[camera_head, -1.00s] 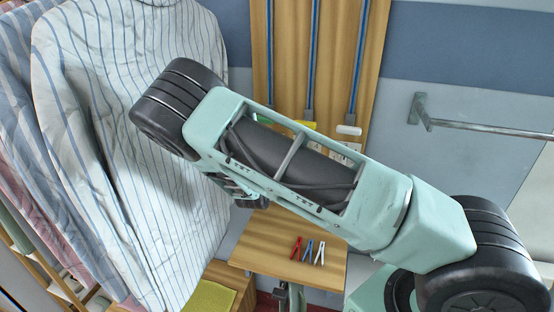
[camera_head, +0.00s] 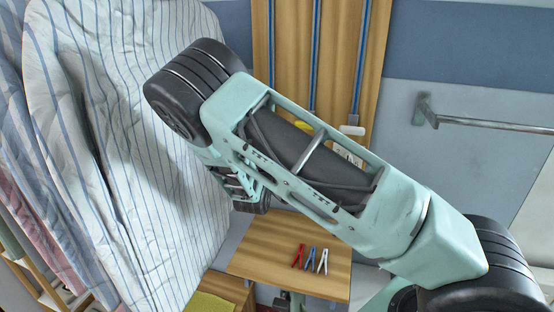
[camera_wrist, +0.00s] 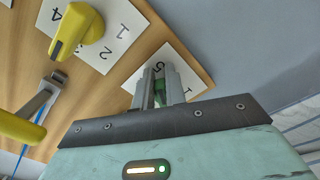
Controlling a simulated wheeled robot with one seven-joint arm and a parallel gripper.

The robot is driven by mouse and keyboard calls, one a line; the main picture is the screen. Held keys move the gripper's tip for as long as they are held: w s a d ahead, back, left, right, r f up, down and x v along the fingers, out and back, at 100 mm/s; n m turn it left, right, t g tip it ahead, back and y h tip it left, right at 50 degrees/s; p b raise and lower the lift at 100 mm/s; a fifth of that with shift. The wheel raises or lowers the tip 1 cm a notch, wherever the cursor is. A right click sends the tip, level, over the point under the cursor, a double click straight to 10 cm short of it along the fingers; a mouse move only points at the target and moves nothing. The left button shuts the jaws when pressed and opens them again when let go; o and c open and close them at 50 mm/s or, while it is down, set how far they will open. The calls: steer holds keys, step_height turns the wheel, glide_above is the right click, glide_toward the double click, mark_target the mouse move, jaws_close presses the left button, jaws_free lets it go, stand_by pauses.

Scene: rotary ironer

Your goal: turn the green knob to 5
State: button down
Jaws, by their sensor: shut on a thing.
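In the wrist view, my gripper (camera_wrist: 163,80) is shut on the green knob (camera_wrist: 160,93), with one finger on each side of it. Only a green sliver shows between the fingers. The knob sits on a white dial plate (camera_wrist: 186,62) on the wooden panel. A "5" shows by the fingertips and a "1" at the lower right of this plate. The other numbers and the knob's pointer are hidden or not clear. In the head view, my arm hides the green knob and my gripper.
A yellow knob (camera_wrist: 80,28) stands on a neighbouring numbered plate (camera_wrist: 118,30). Another yellow part (camera_wrist: 18,128) is close at the left. In the head view, striped shirts (camera_head: 150,130) hang left, clothespins (camera_head: 310,258) lie on a wooden shelf (camera_head: 325,287), and a metal rail (camera_head: 490,125) is right.

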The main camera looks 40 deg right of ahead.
steer(key=c, duration=1.4)
jaws_free()
steer(key=shift+c, duration=0.2)
steer(key=b+v, duration=0.4)
steer(key=v, duration=1.3)
steer(key=shift+s+a, duration=0.2)
steer(key=shift+f, duration=0.1)
steer(key=s+a+f+g+y, duration=0.1)
steer(key=s+f+g+y, duration=0.25)
steer(key=s+g, duration=0.8)
steer(key=s+a+r+n+y, duration=0.2)
steer(key=s+a+n+y, duration=0.1)
steer(key=s+a+y, duration=0.2)
steer(key=s+a+r+n+y, duration=0.3)
steer(key=s+a+y, duration=0.3)
steer(key=s+a, duration=0.4)
steer(key=shift+a, duration=0.3)
